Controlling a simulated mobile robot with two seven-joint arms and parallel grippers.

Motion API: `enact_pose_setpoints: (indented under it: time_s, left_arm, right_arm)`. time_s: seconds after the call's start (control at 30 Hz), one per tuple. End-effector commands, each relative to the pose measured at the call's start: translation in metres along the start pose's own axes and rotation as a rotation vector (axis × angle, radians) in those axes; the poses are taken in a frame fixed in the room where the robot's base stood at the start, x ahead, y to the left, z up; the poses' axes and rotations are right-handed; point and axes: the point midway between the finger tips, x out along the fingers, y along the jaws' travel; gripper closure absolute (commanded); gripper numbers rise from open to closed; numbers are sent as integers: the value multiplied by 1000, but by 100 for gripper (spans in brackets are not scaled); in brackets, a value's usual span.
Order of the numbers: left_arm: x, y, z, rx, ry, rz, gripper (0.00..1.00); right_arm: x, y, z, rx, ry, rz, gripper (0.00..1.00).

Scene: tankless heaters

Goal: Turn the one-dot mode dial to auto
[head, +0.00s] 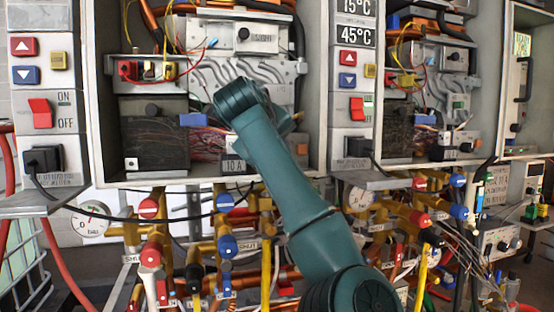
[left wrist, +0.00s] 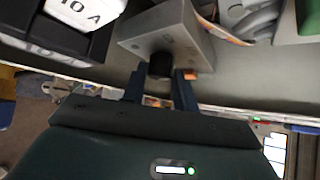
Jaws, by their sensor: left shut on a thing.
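A small grey box (left wrist: 190,35) with a black dial (left wrist: 160,66) on its face is in the left wrist view. My left gripper (left wrist: 160,84) is shut on this dial, one dark blue finger on each side. Small marks show on the box face, but I cannot read them, nor tell the dot count or which mode the dial points to. In the head view, my teal left arm (head: 285,185) reaches into the left heater cabinet (head: 100,130) and hides the gripper and the dial. My right gripper is not in view.
A "10 A" label (head: 233,166) is left of the arm; it also shows in the left wrist view (left wrist: 86,12). A second open heater (head: 430,60) stands to the right. Valves, pipes and a gauge (head: 90,219) crowd the space below the cabinets.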

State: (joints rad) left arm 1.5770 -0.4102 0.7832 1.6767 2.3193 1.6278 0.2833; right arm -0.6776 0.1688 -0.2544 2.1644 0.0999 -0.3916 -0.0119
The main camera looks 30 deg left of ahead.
Motion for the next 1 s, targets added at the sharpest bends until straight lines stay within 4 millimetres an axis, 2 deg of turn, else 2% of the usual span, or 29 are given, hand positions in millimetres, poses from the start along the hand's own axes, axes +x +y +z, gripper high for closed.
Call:
enact_pose_setpoints:
  time_s: [0.3, 0.33, 0.6, 0.87, 1.0]
  left_arm:
    - [-1, 0, 1, -3, -1, -2, 94]
    - [-1, 0, 1, -3, -1, -2, 71]
    - [0, 0, 0, -2, -1, -1, 49]
    - [-2, 0, 0, -1, -1, -1, 49]
    - [-15, 1, 0, -1, -4, -3, 49]
  right_arm:
    - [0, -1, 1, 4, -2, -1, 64]
    - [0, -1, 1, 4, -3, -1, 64]
    - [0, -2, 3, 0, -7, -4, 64]
    - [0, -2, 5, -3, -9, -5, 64]
    - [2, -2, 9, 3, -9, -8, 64]
